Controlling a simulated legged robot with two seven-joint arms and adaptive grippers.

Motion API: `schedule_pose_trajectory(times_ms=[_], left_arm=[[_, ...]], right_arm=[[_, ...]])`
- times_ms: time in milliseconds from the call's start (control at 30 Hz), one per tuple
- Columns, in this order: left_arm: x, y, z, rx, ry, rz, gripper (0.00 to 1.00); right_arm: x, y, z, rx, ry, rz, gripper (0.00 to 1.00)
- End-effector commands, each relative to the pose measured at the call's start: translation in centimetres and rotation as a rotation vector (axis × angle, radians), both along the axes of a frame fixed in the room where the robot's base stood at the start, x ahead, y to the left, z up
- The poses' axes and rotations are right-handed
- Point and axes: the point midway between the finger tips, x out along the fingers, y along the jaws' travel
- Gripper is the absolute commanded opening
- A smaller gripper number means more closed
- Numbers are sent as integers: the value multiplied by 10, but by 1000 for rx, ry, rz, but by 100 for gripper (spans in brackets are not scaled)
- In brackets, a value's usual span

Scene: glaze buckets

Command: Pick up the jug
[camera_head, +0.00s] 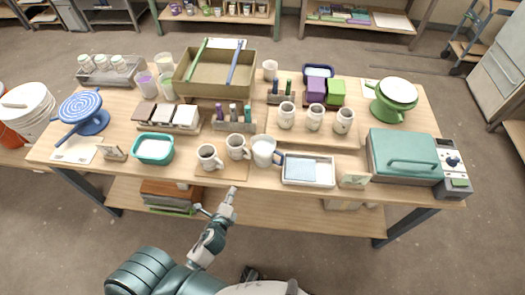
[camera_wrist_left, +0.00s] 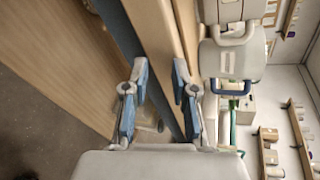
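The white jug (camera_head: 262,151) with a blue handle stands upright near the front edge of the table, between a white mug and a shallow tray. In the left wrist view a white vessel with a blue handle, which looks like the jug (camera_wrist_left: 230,60), shows sideways beyond the table edge. My left gripper (camera_head: 231,192) is in front of the table's front edge, nearer to me than the jug and apart from it. Its two fingers (camera_wrist_left: 158,100) are spread with nothing between them in the left wrist view. My right gripper is not in view.
White mugs (camera_head: 209,157) stand on a board left of the jug. The white tray (camera_head: 308,170) is close on its right. A teal bowl (camera_head: 153,148) and a teal lidded box (camera_head: 404,155) stand farther out. The table's front edge (camera_wrist_left: 165,40) lies before my left gripper.

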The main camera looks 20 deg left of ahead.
Motion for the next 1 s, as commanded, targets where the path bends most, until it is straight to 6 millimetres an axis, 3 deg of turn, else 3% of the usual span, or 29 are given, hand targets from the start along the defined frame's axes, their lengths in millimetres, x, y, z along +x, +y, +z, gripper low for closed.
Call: schedule_pose_trajectory(times_ms=[33, 100, 300, 400, 567, 800, 1000], left_arm=[[8, -6, 28, 172, -66, -91, 27], [15, -18, 55, 438, -146, -224, 27], [17, -63, 79, 1094, -319, -554, 27], [16, -76, 80, 1252, -365, -631, 27], [35, -85, 83, 1307, -382, -654, 27], [90, -104, 84, 1304, -380, -652, 27], [122, -117, 80, 1302, -377, -653, 27]], right_arm=[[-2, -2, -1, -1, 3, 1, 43], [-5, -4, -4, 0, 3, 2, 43], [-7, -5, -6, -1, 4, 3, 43], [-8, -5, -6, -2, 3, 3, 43], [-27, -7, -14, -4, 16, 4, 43], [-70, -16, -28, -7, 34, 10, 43], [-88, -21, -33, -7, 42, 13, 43]])
